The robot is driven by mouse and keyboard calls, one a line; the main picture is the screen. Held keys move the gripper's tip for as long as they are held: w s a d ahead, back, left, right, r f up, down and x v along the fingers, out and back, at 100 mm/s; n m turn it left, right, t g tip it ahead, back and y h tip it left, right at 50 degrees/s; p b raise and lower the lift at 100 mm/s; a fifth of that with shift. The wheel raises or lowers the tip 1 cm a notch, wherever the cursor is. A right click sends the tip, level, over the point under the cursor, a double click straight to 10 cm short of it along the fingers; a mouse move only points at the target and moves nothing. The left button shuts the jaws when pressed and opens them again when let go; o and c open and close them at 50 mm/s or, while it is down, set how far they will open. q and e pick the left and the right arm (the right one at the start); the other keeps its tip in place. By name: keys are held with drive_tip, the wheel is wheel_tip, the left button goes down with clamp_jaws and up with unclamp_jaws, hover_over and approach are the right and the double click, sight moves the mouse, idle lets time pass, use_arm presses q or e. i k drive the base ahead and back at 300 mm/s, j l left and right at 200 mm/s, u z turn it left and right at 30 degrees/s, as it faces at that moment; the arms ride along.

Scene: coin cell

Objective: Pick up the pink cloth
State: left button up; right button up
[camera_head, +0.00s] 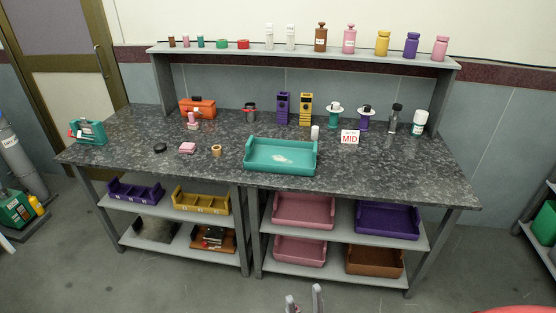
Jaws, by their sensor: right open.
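The pink cloth (187,148) looks like a small folded pink pad. It lies flat on the dark speckled bench top (345,172), left of the middle, between a black ring and a tan roll. My right gripper (304,297) shows at the bottom edge of the head view. Its two fingers are apart with nothing between them. It is in front of the bench, well short of the cloth and to its right. My left gripper is out of view.
Near the cloth are the black ring (160,148), the tan tape roll (216,151) and a pink-topped bottle (193,119). A teal tray (281,156) lies to the right. A red toolbox (198,107) stands behind. Shelves below hold several bins.

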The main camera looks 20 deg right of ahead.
sight(186, 147)
drive_tip(key=i+j, duration=0.15)
drive_tip(key=i, duration=0.45)
drive_tip(key=i+j+u, duration=0.1)
drive_tip(key=i, duration=0.45)
